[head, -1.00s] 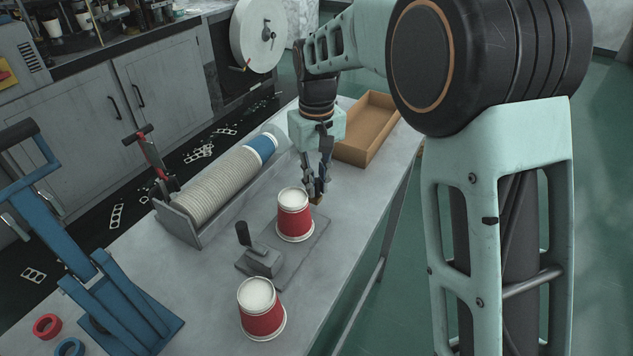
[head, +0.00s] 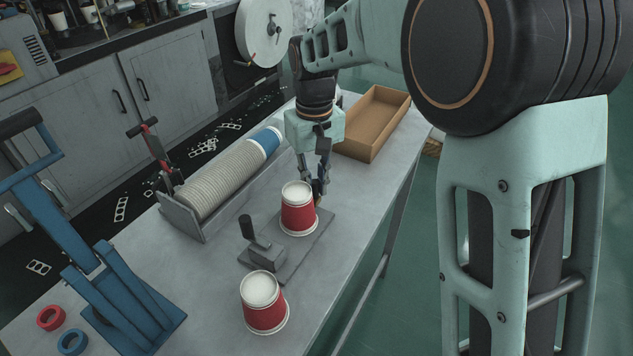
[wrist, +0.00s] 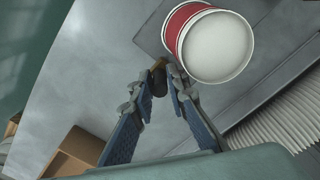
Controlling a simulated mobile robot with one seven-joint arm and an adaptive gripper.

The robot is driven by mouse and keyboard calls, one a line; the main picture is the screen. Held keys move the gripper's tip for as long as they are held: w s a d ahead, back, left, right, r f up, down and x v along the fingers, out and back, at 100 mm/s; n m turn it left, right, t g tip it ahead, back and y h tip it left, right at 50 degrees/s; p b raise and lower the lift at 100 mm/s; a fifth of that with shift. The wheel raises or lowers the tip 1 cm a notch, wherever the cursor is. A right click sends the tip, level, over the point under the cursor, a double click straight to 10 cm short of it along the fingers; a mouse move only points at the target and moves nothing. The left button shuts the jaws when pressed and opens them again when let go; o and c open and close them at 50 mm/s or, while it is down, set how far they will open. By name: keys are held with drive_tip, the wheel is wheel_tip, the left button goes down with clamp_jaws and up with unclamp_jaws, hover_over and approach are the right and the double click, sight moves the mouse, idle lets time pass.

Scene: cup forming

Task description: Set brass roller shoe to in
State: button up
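The brass roller shoe (wrist: 157,65) shows as a small brass-brown piece at my fingertips in the wrist view, beside the red-and-white cup. A dark part adjoins it between the fingers. In the head view it is mostly hidden behind the cup and fingers. My gripper (wrist: 164,82) points down at the shoe with its fingertips drawn close together around the dark part. I cannot tell whether they press on it. The red-and-white cup (head: 298,213) stands upside down on the grey base plate (head: 322,232), just in front of my gripper (head: 321,188) in the head view.
A grey block with an upright lever (head: 262,255) adjoins the plate. A second red cup (head: 263,305) stands nearer. A trough of stacked cups (head: 225,180) lies left, an open cardboard box (head: 377,120) behind. A blue press (head: 125,300) and rings (head: 50,318) sit front left.

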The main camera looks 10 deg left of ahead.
sight(314, 180)
drive_tip(key=o, duration=0.4)
drive_tip(key=shift+s+a, duration=0.15)
drive_tip(key=shift+s, duration=0.05)
drive_tip(key=shift+c, duration=0.2)
drive_tip(key=shift+w+r, duration=0.1)
drive_tip(key=shift+r, duration=0.15)
wheel_tip(314, 180, up, 12)
drive_tip(key=shift+f, duration=0.2)
